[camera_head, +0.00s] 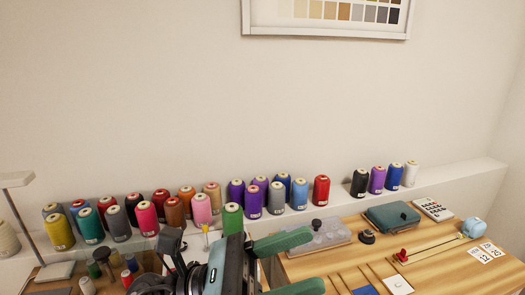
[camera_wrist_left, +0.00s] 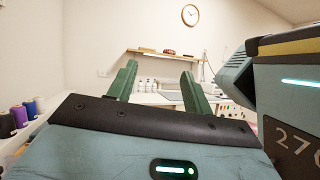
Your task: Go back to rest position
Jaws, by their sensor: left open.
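My left gripper (camera_head: 313,260) shows at the bottom middle of the head view, with its two green fingers spread apart and pointing right. It is above the near part of the wooden table (camera_head: 430,268), and nothing is between its fingers. In the left wrist view the same open fingers (camera_wrist_left: 158,80) point into the room, with empty space between them. My right gripper is in neither view.
Several coloured thread spools (camera_head: 254,201) line the ledge along the wall. A clear-lidded box (camera_head: 318,236), a green case (camera_head: 391,217) and a calculator (camera_head: 433,209) sit on the table. A lamp (camera_head: 28,215) stands far left. The wrist view shows a wall shelf (camera_wrist_left: 165,54).

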